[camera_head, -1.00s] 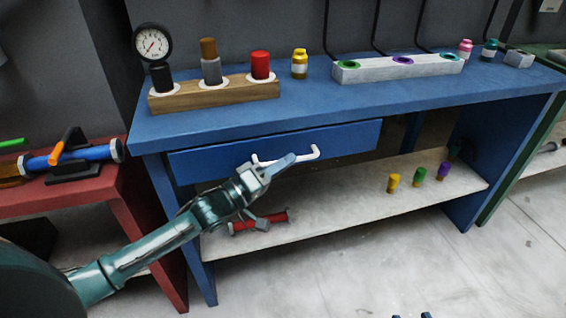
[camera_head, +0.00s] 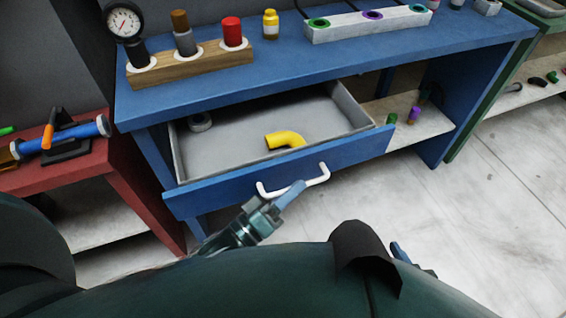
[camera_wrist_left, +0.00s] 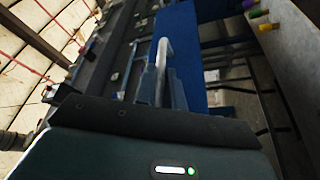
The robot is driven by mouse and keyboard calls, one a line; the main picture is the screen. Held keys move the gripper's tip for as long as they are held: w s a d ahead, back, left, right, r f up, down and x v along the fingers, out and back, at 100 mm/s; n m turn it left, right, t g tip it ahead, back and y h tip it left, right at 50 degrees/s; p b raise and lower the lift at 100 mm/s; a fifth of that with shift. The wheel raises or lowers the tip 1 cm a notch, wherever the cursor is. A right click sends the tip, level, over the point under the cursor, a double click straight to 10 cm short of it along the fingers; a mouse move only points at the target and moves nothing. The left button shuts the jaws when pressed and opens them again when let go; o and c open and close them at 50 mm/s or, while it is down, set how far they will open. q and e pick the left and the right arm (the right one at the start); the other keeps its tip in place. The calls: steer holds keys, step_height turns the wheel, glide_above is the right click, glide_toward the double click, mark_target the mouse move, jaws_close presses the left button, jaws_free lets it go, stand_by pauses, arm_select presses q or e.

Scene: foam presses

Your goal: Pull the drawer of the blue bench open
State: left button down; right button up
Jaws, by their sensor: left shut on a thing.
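The blue bench (camera_head: 300,68) has its drawer (camera_head: 290,172) pulled out, with the grey inside showing in the head view. The drawer front carries a white bar handle (camera_head: 321,177). My left gripper (camera_head: 287,197) is shut on this handle. In the left wrist view the handle (camera_wrist_left: 162,54) runs between the fingers, against the blue drawer front (camera_wrist_left: 181,25).
On the bench top stand a wooden block (camera_head: 190,67) with a gauge (camera_head: 124,22) and cylinders, a yellow bottle (camera_head: 271,25) and a white rack (camera_head: 368,25). A red bench (camera_head: 70,162) stands left. The floor (camera_head: 480,220) at right is clear.

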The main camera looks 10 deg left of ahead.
arm_select(q)
steer(key=shift+s+d, duration=0.55)
steer(key=shift+s, duration=0.3)
arm_select(e)
steer(key=shift+a+f, duration=0.1)
steer(key=shift+a, duration=0.1)
arm_select(q)
steer(key=c, duration=1.5)
jaws_free()
steer(key=shift+f, duration=0.1)
